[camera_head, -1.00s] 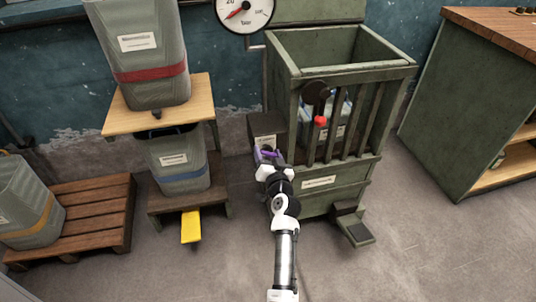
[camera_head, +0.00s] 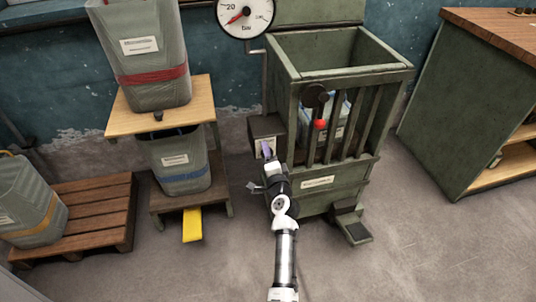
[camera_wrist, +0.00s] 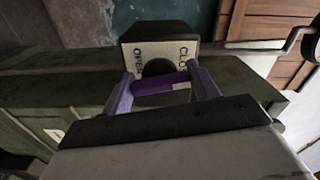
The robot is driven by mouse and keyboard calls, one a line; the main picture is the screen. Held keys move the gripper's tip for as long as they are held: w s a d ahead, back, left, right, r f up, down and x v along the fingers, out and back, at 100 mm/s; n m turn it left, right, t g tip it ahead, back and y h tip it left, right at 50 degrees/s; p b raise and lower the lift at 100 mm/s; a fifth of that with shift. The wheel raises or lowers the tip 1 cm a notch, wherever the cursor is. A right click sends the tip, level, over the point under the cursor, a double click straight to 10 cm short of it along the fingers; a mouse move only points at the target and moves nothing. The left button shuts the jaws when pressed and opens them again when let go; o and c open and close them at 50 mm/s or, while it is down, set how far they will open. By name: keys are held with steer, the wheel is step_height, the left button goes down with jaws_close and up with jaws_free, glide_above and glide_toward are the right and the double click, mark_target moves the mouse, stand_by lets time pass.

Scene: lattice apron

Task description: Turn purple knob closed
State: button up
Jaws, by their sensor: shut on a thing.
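The purple knob (camera_wrist: 160,86) shows in the wrist view as a short bar with a pale patch at its right end. It sits in front of a dark round hub on a box (camera_wrist: 160,40) whose pale face is lettered "OPEN" at left and "CLO…" at right, partly hidden. My gripper (camera_wrist: 163,88) has one lilac finger at each end of the bar and is shut on it. In the head view my gripper (camera_head: 266,150) is at the front of the small dark box (camera_head: 264,128), and the knob is mostly hidden there.
A green slatted bin (camera_head: 340,75) with a red-tipped lever (camera_head: 320,124) and a foot pedal (camera_head: 352,225) stands right of the box. A shelf (camera_head: 120,120) with grey tubs is at left. A round gauge (camera_head: 245,14) hangs above. The floor in front is clear.

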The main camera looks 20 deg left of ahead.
steer(key=shift+m+p, duration=0.3)
steer(key=shift+m, duration=0.8)
steer(key=o, duration=1)
steer(key=b+v, duration=0.2)
steer(key=v, duration=1.2)
steer(key=shift+w, duration=0.1)
